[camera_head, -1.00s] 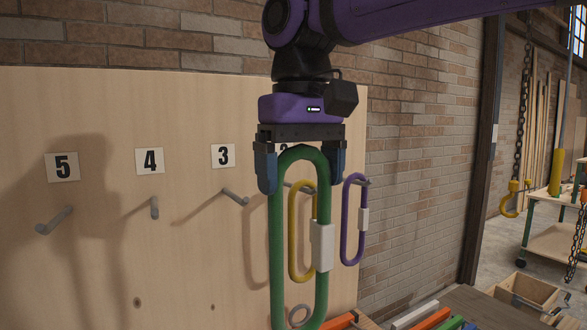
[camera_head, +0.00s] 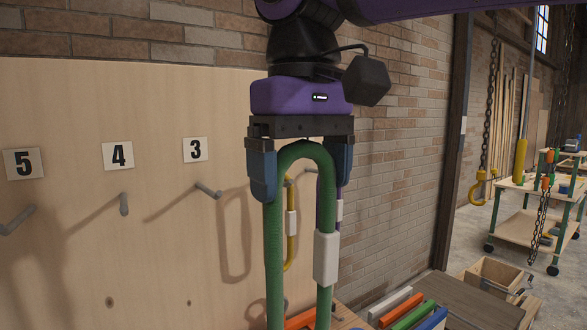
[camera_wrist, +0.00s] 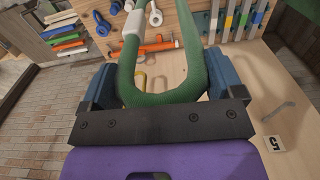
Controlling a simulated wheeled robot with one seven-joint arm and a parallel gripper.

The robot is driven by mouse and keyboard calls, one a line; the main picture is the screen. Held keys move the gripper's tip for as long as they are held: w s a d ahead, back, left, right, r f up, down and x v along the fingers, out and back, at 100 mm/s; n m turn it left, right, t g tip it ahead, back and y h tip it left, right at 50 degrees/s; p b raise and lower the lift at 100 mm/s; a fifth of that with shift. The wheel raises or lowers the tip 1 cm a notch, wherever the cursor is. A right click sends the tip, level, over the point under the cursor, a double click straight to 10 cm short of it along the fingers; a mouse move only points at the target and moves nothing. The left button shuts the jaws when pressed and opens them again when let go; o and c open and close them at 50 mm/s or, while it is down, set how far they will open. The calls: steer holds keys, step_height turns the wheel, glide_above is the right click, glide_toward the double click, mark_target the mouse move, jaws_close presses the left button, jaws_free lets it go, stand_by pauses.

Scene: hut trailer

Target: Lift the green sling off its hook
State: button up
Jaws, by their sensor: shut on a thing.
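The green sling (camera_head: 275,245) is a tall loop with a white sleeve (camera_head: 326,258). My gripper (camera_head: 301,190) points down, with its blue fingers on either side of the loop's top, and is shut on it. The sling hangs upright in front of the board, apart from the hooks that I can see; its lower end is cut off. In the wrist view the green loop (camera_wrist: 160,99) runs between the fingers. Hooks 3 (camera_head: 207,190), 4 (camera_head: 124,204) and 5 (camera_head: 17,221) are bare.
A yellow sling (camera_head: 288,255) and a purple sling (camera_head: 339,188) hang behind, partly hidden by the green one. Below right are coloured bars (camera_head: 405,310) and a wooden crate (camera_head: 497,271). A trolley (camera_head: 523,229) and hanging chain stand farther right.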

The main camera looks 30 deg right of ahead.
steer(key=shift+s, duration=0.1)
steer(key=s, duration=1.4)
steer(key=shift+s, duration=1)
steer(key=shift+c, duration=1.1)
steer(key=shift+w, duration=0.1)
